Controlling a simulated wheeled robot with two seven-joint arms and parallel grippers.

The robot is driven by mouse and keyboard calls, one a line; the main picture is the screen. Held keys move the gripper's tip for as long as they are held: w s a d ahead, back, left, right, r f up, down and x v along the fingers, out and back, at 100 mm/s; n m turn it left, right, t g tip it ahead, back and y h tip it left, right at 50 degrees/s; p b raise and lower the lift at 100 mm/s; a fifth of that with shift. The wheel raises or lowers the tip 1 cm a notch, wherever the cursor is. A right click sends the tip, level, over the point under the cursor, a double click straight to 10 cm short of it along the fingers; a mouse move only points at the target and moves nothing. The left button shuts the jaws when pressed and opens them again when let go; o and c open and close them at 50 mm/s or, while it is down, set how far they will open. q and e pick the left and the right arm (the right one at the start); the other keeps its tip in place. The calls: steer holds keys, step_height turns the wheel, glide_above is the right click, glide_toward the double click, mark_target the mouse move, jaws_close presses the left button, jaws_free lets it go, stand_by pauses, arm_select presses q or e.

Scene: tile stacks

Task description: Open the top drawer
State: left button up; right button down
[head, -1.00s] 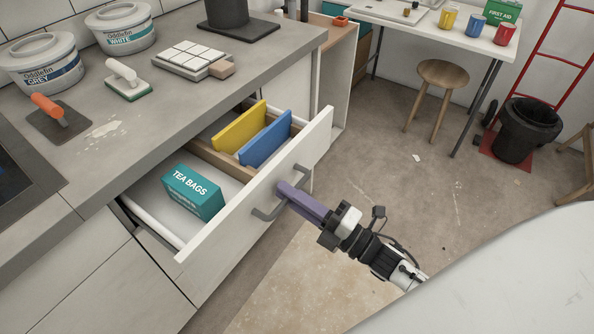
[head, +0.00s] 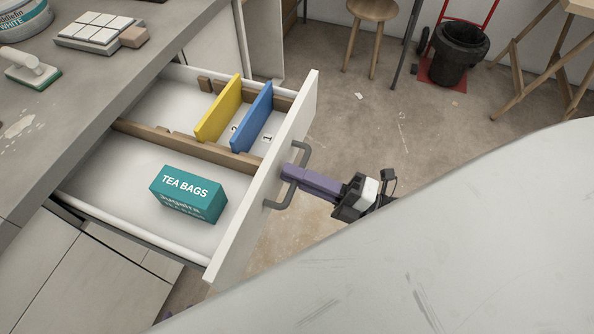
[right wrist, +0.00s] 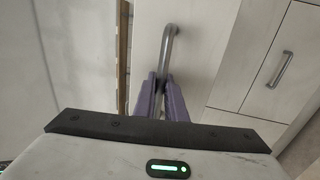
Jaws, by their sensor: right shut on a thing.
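The top drawer (head: 225,262) is pulled well out from under the counter. It holds a teal tea bags box (head: 188,194), a yellow panel (head: 219,109) and a blue panel (head: 251,118) standing upright. My right gripper (head: 296,172) is shut on the grey bar handle (head: 283,200) on the drawer's front. In the right wrist view, its purple fingers (right wrist: 161,98) are on both sides of the handle (right wrist: 168,40). Only a small purplish bit of what looks like my left gripper (head: 168,314) shows below the drawer; its fingers are mostly hidden.
The counter (head: 105,90) carries a tile stack (head: 92,32) and a float (head: 28,70). A stool (head: 372,10) and a black bin (head: 460,52) stand on the floor behind. A large pale surface (head: 450,240) fills the lower right. Bare floor lies right of the drawer.

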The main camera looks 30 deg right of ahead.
steer(key=c, duration=2.1)
jaws_free()
steer(key=b+v, duration=0.1)
steer(key=v, duration=0.9)
steer(key=shift+s+d+f, duration=0.1)
steer(key=shift+d, duration=0.1)
